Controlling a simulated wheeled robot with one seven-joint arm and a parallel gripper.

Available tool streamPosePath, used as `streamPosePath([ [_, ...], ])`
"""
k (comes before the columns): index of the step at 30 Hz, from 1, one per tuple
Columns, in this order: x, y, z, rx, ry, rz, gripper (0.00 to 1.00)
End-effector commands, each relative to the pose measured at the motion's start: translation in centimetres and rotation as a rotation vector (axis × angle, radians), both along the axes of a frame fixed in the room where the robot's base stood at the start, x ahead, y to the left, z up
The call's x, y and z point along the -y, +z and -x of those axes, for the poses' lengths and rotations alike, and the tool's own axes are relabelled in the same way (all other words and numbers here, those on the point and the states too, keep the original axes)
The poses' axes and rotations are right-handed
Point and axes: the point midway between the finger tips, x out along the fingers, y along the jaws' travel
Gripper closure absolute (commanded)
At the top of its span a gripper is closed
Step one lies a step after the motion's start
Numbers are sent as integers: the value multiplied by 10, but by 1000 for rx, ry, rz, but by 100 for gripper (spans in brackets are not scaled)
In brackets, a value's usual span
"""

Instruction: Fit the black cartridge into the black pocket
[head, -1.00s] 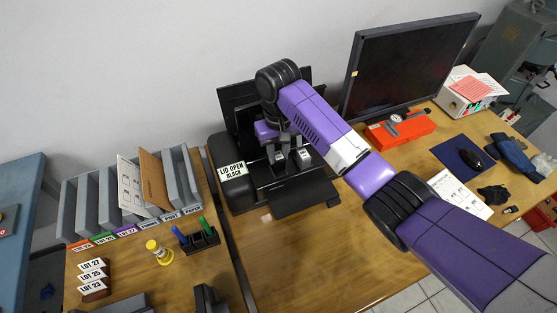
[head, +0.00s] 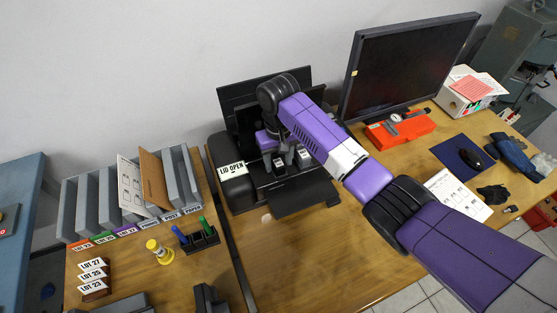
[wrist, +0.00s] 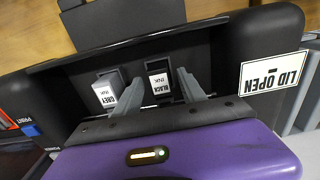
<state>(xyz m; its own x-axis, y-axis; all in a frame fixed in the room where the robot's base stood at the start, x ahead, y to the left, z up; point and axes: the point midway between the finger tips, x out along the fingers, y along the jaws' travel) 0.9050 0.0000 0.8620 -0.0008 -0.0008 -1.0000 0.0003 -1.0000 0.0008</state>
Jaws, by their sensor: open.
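The black cartridge (wrist: 159,84) carries a white label reading BLACK and stands in the dark bay of the open printer (wrist: 85,135), beside a cartridge labelled GREY (wrist: 106,92). My gripper (wrist: 160,88) is open, with one finger on each side of the black cartridge. Whether either finger touches it I cannot tell. The black pocket is hidden under the cartridge and fingers, so how deep the cartridge sits does not show. In the head view the black cartridge (head: 279,164) is the left one of the pair, partly below my wrist.
The printer's sign (head: 233,170) reads LID OPEN. Its raised lid (head: 238,94) stands behind my wrist, and a flat tray (head: 300,199) juts out in front. A monitor (head: 408,62) stands to the right. Pens in a holder (head: 200,240) are at left.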

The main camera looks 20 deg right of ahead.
Motion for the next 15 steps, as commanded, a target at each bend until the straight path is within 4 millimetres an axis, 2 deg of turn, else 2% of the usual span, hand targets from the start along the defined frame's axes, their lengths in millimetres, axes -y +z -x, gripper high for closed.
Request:
streamPosePath([
  [5,0,5,-1,2,0,0,52],
  [8,0,15,-1,3,1,-1,52],
  [15,0,63,-2,5,0,-1,52],
])
